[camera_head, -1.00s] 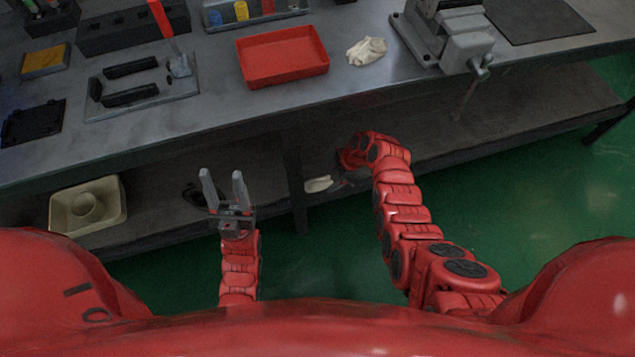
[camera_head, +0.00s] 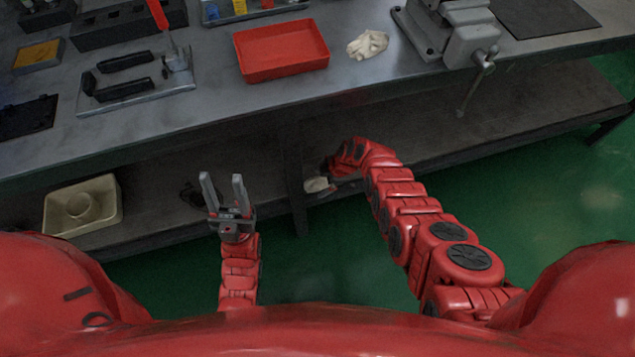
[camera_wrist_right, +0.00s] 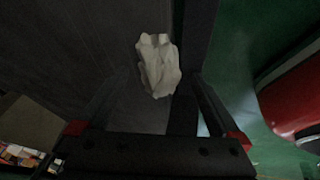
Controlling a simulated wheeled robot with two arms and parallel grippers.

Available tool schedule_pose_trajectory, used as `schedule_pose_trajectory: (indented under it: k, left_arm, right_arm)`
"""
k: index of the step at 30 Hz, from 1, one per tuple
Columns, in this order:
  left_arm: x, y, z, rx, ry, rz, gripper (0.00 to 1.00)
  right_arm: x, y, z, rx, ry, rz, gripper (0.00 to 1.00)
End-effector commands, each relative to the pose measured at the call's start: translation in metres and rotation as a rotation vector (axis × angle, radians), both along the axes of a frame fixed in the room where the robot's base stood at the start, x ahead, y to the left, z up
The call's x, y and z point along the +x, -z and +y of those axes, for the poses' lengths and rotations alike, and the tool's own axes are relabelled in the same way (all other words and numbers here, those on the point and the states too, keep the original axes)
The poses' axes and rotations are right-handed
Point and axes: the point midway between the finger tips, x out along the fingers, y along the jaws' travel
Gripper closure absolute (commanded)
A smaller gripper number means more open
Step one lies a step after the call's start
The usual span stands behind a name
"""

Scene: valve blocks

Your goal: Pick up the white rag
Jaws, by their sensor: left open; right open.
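A crumpled white rag (camera_head: 318,185) lies on the lower shelf, by the front edge near the bench leg. The right wrist view shows it (camera_wrist_right: 158,64) ahead of and between the two fingers, with gaps on both sides. My right gripper (camera_wrist_right: 162,80) is open and empty; in the head view its fingers are mostly hidden or lost in shadow close to the rag. My left gripper (camera_head: 222,178) is open and empty, pointing up in front of the shelf.
The bench top carries a red tray (camera_head: 283,51), a grey vise (camera_head: 462,35) and a fixture with black blocks (camera_head: 130,85). Its front edge overhangs the lower shelf. A beige container (camera_head: 83,207) sits at the shelf's left. The right part of the shelf (camera_head: 510,115) is bare.

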Motion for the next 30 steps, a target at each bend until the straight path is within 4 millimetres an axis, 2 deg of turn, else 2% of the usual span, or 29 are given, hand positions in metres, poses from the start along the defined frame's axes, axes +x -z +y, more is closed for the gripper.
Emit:
schedule_pose_trajectory:
  k: [4, 18, 30]
  left_arm:
    - [0.0, -0.0005, 0.0, 0.0, 0.0, 0.0, 0.5]
    - [0.0001, -0.0004, 0.0, 0.0, 0.0, 0.0, 0.5]
    - [0.0, -0.0044, 0.0, 0.0, 0.0, 0.0, 0.5]
  right_arm:
    - [0.0001, -0.0005, 0.0, 0.0, 0.0, 0.0, 0.02]
    - [0.0003, -0.0006, -0.0002, 0.0, -0.001, -0.001, 0.86]
    - [0.0008, -0.006, 0.0, 0.0, -0.001, -0.003, 0.86]
